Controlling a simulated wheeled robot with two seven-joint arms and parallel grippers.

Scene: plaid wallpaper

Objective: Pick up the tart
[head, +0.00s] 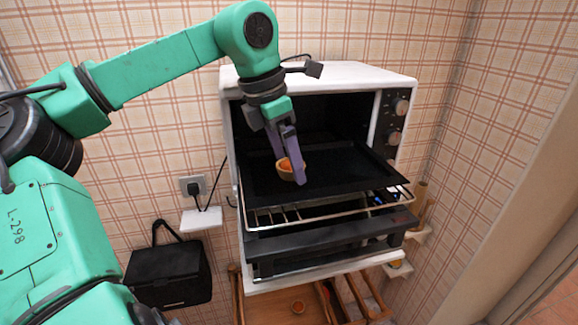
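A small tart (285,174) with a tan crust and orange filling is in the open white oven (320,74), over the black baking tray (345,184). My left gripper (292,170) reaches down into the oven front, with its purple fingers at the tart. One finger covers the tart's right side and the other goes down behind it. Whether the fingers press on the tart, and whether it touches the tray, I cannot tell. My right gripper is not in view.
A wire rack (290,216) sticks out below the tray, above the lowered dark oven door (330,244). A wooden drawer or tray (265,308) below holds another small round orange item (298,306). A black bag-like box (168,276) hangs at the left.

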